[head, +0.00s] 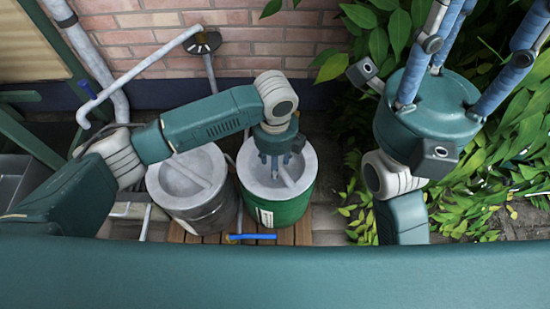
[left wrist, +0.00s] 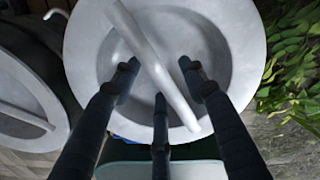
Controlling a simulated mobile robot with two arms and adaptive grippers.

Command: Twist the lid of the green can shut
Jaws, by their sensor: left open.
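The green can (head: 289,212) stands upright on wooden slats. Its round grey lid (head: 304,176) lies on top and has a raised straight bar; whether it sits fully tight cannot be told. My left gripper (head: 277,168) points down over this lid. In the left wrist view, the lid (left wrist: 225,95) fills the middle and its bar (left wrist: 150,60) runs diagonally between the open fingers of my left gripper (left wrist: 160,78). Whether the fingers touch the bar is unclear. My right gripper (head: 465,45) is raised at the upper right, fingers spread, their tips partly out of frame.
A grey metal can (head: 207,213) with a similar barred lid stands close on the left. A blue-handled tool (head: 252,237) lies in front of the green can. A brick wall (head: 245,40) with pipes (head: 150,62) is behind, leafy plants (head: 480,185) to the right.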

